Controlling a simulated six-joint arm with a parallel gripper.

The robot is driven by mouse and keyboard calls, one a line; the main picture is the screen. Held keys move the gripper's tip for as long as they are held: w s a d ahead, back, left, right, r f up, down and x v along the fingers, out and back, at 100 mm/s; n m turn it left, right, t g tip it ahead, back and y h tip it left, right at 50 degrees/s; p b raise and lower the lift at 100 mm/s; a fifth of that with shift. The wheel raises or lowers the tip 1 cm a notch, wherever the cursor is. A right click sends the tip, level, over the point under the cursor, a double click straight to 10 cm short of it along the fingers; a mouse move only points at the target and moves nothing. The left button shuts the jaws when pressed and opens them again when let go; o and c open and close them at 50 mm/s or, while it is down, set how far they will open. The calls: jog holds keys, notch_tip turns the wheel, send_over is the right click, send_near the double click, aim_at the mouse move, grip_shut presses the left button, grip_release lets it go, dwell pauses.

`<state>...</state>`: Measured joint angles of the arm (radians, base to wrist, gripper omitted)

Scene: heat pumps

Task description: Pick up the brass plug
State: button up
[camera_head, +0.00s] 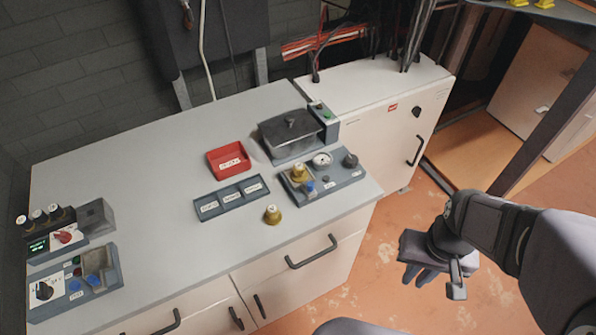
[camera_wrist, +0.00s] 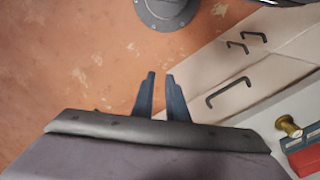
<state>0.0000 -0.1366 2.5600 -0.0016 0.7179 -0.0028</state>
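A brass plug (camera_head: 272,214) stands on the grey worktop near its front edge, just in front of the labelled dark tray. It also shows at the right edge of the wrist view (camera_wrist: 289,126). A second brass-coloured piece (camera_head: 299,173) sits on the blue-grey gauge panel behind and to the right. My gripper (camera_head: 428,276) is off to the right of the worktop, over the floor and well apart from the plug. In the wrist view its two dark fingers (camera_wrist: 161,80) stand apart with nothing between them.
A labelled tray (camera_head: 219,207) and a red bin (camera_head: 213,172) lie behind the plug. The gauge panel (camera_head: 348,180) and a lidded grey box (camera_head: 276,144) are at the right. Control boxes (camera_head: 45,286) stand far left. Drawer handles (camera_head: 311,262) project from the cabinet front.

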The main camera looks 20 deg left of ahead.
jog(key=o, duration=0.7)
notch_tip(320, 180, up, 9)
jog(key=n+t, duration=0.5)
jog(key=n, duration=3)
send_over(299, 167)
jog(key=s, duration=0.3)
jog(key=shift+s+p+x, duration=0.15)
jog(key=shift+p+x, duration=0.3)
jog(key=shift+x, duration=1.35)
jog(key=shift+s+p+x, duration=0.2)
jog(key=shift+p+x, duration=0.2)
jog(key=shift+x, duration=1.45)
